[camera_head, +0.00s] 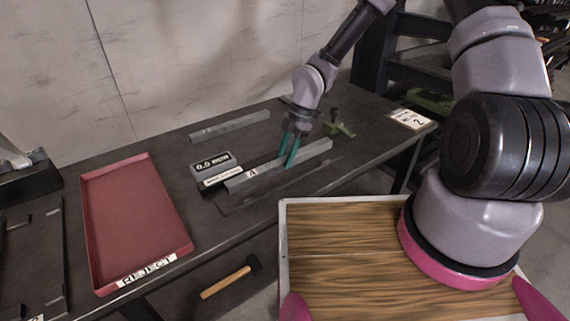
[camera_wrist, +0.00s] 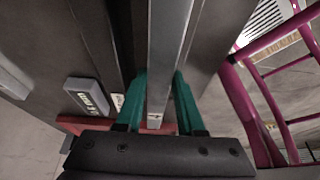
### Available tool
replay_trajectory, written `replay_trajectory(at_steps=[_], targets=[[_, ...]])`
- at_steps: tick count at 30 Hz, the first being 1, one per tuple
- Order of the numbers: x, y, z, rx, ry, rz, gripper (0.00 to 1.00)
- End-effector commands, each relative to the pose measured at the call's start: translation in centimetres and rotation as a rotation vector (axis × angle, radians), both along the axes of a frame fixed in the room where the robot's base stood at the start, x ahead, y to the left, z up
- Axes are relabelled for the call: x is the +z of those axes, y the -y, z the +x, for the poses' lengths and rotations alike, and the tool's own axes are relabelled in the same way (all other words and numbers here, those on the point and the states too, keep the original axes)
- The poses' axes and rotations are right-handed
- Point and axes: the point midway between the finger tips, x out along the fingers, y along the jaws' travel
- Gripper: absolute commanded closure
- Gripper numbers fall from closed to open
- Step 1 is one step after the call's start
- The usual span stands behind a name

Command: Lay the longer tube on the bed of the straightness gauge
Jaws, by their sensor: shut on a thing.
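A long grey square tube marked 4 (camera_head: 262,174) is between the teal fingers of my gripper (camera_head: 288,158), which is shut on it near its middle. The tube also runs lengthwise between the fingers in the wrist view (camera_wrist: 160,75). The straightness gauge (camera_head: 209,167), a grey box with a 0.0 display, stands by the tube's left end; it shows left of my gripper in the wrist view (camera_wrist: 86,94). Another grey tube (camera_head: 230,127), looking shorter, lies farther back.
A red REJECT tray (camera_head: 183,225) lies empty on the dark table (camera_head: 325,184), at the left. A green clamp-like item (camera_head: 343,130) is right of my gripper, and a white card marked 2 (camera_head: 410,119) is at the right end. A hammer (camera_head: 228,281) lies below the table top.

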Motion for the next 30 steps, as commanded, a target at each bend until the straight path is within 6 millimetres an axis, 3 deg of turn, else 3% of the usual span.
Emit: replay_trajectory(at_steps=[6,14,15,17,30], targets=[[-2.7,-0.1,0.0,0.001,0.000,0.000,1.00],[-2.8,0.0,0.0,0.000,0.001,0.001,1.00],[-2.9,0.0,0.0,0.000,0.000,0.000,0.59],[-2.8,0.0,0.0,0.000,0.000,0.000,0.36],[-2.1,0.3,0.3,-0.002,0.002,0.001,0.33]])
